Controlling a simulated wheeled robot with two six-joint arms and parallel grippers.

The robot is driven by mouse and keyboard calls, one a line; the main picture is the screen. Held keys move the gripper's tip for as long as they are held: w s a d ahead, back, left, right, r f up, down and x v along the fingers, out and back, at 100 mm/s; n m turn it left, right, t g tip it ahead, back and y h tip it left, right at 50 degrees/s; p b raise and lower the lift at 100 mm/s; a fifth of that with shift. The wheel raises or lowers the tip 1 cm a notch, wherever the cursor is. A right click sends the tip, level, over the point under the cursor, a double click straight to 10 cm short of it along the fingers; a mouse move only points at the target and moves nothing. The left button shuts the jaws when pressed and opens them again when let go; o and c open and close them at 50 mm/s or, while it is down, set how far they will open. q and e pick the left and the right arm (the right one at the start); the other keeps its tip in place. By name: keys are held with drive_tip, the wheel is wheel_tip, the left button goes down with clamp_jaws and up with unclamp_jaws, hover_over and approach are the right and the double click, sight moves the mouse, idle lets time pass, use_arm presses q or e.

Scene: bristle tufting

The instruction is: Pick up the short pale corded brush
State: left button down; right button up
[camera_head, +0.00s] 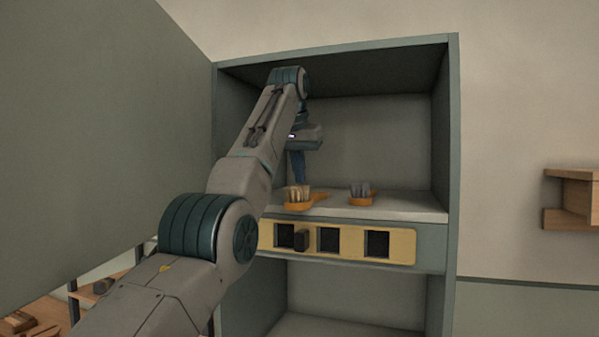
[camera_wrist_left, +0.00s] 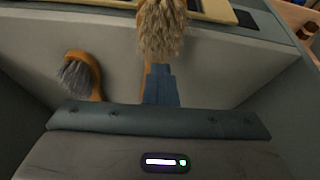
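A brush with pale bristles and an orange wooden body (camera_head: 298,205) is at the front edge of the cabinet shelf, bristles up. Its pale bristles (camera_wrist_left: 160,30) fill the top middle of the left wrist view. A second brush with grey bristles (camera_head: 361,191) lies to its right on the shelf; it also shows in the wrist view (camera_wrist_left: 82,72). My left gripper (camera_head: 299,180) points down just behind the pale bristles. Its blue fingers (camera_wrist_left: 161,85) look close together by the pale brush's handle; whether they grip it is unclear. No cord can be made out.
The shelf (camera_head: 410,205) is bare to the right of the grey brush. Cabinet side walls and a top enclose my left gripper. A yellow panel (camera_head: 347,240) with dark square openings and a dark block (camera_head: 301,240) is below the shelf front. A wooden rack (camera_head: 575,200) hangs at right.

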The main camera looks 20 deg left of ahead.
use_arm(q)
drive_tip(key=shift+c, duration=2.2)
unclamp_jaws()
